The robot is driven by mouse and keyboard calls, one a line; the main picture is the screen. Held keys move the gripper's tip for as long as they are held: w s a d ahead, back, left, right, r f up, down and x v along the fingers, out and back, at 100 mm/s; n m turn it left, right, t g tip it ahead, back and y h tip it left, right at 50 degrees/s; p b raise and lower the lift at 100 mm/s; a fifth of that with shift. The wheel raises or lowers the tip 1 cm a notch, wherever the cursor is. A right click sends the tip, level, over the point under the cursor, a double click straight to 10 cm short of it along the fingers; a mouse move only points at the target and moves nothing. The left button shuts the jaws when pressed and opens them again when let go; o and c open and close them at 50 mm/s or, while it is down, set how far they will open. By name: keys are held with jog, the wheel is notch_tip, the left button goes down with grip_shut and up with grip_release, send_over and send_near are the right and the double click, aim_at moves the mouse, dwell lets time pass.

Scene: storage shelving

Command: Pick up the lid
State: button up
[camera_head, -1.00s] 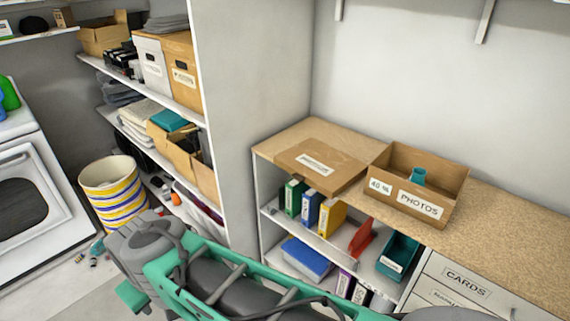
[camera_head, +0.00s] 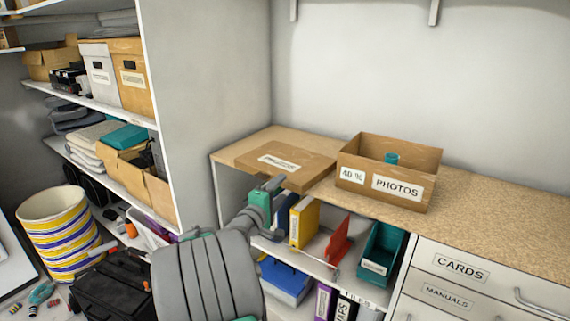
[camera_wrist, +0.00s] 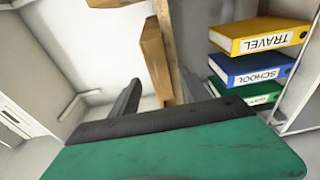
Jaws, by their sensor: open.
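The lid (camera_head: 264,152) is a flat brown cardboard piece with a white label, lying on the left end of the wooden counter. Its front edge reaches past the counter's front. My gripper (camera_head: 276,187) is open and empty, just in front of and below that edge. In the wrist view, brown cardboard, likely the lid (camera_wrist: 156,58), shows edge-on ahead of the dark fingers (camera_wrist: 162,90). I cannot tell whether a finger touches it.
An open cardboard box marked PHOTOS (camera_head: 372,195) with a teal item inside stands right of the lid. Below the counter are binders, such as the yellow one (camera_head: 304,222), a red holder (camera_head: 339,240) and a teal bin (camera_head: 379,268). A tall shelf (camera_head: 160,130) stands left.

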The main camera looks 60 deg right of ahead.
jog(key=shift+d, duration=0.85)
jog(key=shift+a, duration=0.1)
grip_shut()
